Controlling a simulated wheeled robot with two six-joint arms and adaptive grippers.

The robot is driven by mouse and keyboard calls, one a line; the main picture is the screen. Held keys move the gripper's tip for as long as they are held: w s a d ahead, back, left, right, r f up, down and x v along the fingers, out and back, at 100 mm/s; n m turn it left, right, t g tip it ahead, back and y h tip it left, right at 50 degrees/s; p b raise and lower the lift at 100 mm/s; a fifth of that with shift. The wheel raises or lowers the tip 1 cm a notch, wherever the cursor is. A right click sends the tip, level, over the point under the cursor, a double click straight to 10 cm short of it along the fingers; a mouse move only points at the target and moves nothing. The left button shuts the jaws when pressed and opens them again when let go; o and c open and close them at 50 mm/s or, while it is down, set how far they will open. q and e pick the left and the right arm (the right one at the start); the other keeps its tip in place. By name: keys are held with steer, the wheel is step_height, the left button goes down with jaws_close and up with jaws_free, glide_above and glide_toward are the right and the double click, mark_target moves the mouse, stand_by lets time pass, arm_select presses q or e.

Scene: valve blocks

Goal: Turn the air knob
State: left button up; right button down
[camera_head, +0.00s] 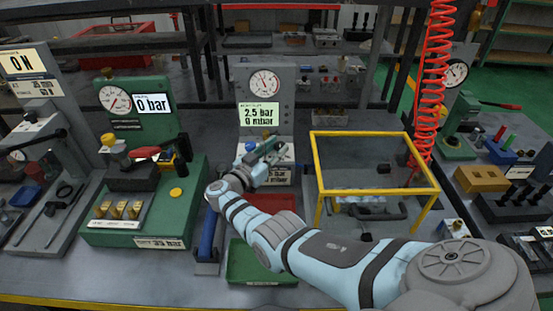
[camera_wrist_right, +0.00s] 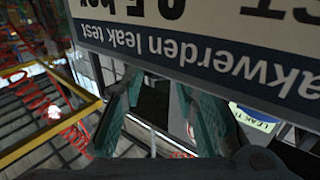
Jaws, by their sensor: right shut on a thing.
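The grey test panel (camera_head: 285,82) stands at the back middle, with a round gauge (camera_head: 265,83) and a pale display (camera_head: 258,116) reading 2.5 bar and 0 mbar. My right gripper (camera_head: 272,150) is just in front of this panel, below the display. In the right wrist view its two green fingers (camera_wrist_right: 158,88) are closed in on a dark piece (camera_wrist_right: 153,104), seemingly the air knob. The knob's shape and turn are mostly hidden by the gripper. My left gripper does not show.
A yellow-framed clear guard (camera_head: 372,134) stands close right of my right arm. Below the arm are a red tray (camera_head: 272,201) and a green tray (camera_head: 248,262). A green valve station (camera_head: 188,205) is at left. A red coiled hose (camera_head: 433,75) hangs at right.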

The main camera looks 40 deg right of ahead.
steer(key=shift+f+g, duration=0.1)
steer(key=shift+g, duration=0.2)
steer(key=c, duration=1.2)
jaws_free()
steer(key=shift+c, duration=0.2)
steer(key=v, duration=0.7)
steer(key=shift+a, duration=0.25)
steer(key=shift+d, duration=0.1)
